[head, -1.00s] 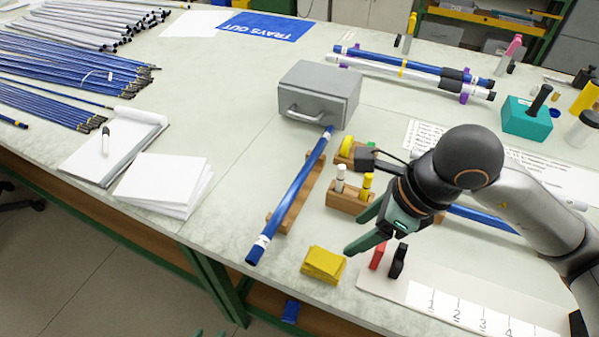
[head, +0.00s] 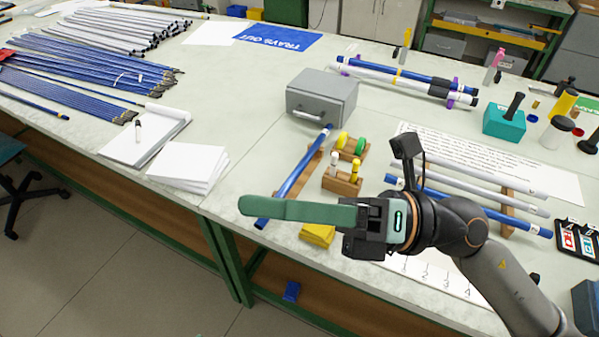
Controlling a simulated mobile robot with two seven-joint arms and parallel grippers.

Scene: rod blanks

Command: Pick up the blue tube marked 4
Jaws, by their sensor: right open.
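A blue tube (head: 299,174) with white bands near its ends lies on a wooden rest (head: 310,178) at the table's front middle. Another blue tube (head: 497,220) lies on a rack at the right with white tubes, partly behind my right arm. A third blue tube (head: 410,74) lies at the back. I cannot read a 4 on any tube. My right gripper (head: 246,207) is open and empty, seen side-on with its fingers overlapping and pointing left. Its fingers cross in front of the near end of the front tube. I cannot tell their height above it. My left gripper is not in view.
A grey drawer box (head: 322,95) stands behind the front tube's far end. A small wooden block with pegs (head: 341,182) and a yellow pad (head: 318,235) are close by. Paper stacks (head: 188,165) lie left. A teal block (head: 504,121) stands right.

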